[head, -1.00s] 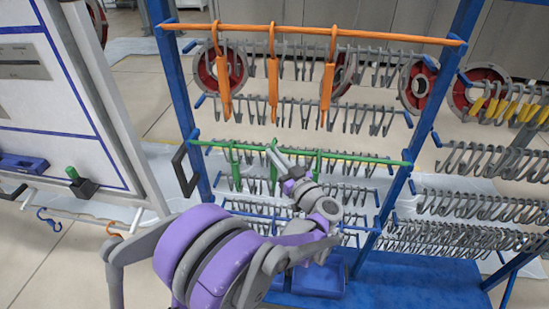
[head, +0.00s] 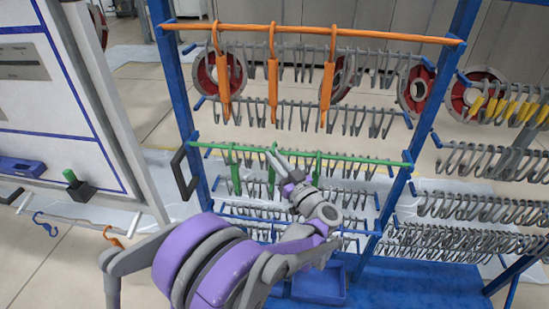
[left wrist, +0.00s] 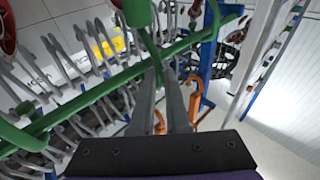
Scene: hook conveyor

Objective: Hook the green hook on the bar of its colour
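The green bar (head: 345,158) runs across the middle of the blue rack. Green hooks show along it, one at the left (head: 234,170) and one at the right (head: 317,168). Between them my left gripper (head: 273,152) is at the bar, by the middle green hook (head: 272,181). In the left wrist view the fingers (left wrist: 160,72) are close together with the green hook's thin stem between their tips. The hook's wider green part (left wrist: 138,12) is beyond, and the stem crosses the green bar (left wrist: 95,95). I cannot tell whether it rests on the bar. My right gripper is out of view.
An orange bar (head: 390,37) with orange hooks (head: 273,90) is above. Rows of grey hooks (head: 350,122) fill the rack around the gripper. At the left, a blue hook (head: 45,226) and an orange hook (head: 113,237) hang from a rod beside a white board (head: 60,110).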

